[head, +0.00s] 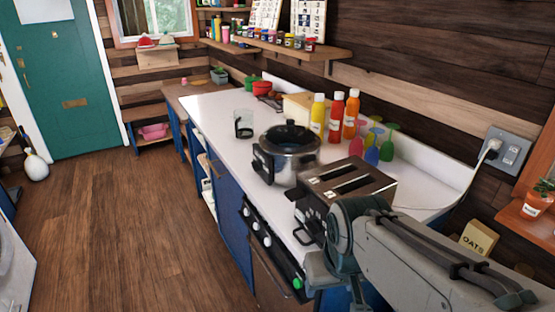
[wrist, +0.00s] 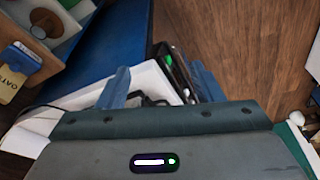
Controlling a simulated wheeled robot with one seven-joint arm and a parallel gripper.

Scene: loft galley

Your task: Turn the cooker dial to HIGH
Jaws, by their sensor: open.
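A black control panel (head: 262,238) runs along the front edge below the counter, with several pale dials and one green dial (head: 298,283) at its near end. The dial settings are too small to read. In the wrist view the panel (wrist: 178,72) lies beyond and between my fingers, with a green spot on it. My gripper (wrist: 162,84) is open, with nothing between its fingers, and apart from the panel. In the head view my arm covers the near end of the counter, and my fingertips cannot be made out. A steel pot-shaped cooker (head: 292,158) with a black lid stands on the counter.
A toaster (head: 345,187) stands on the white counter (head: 212,108) beside my arm. Several bottles (head: 335,115) and coloured goblets (head: 372,145) stand behind it. A glass jug (head: 243,124) is farther along. The wooden floor (head: 130,225) left of the counter is clear.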

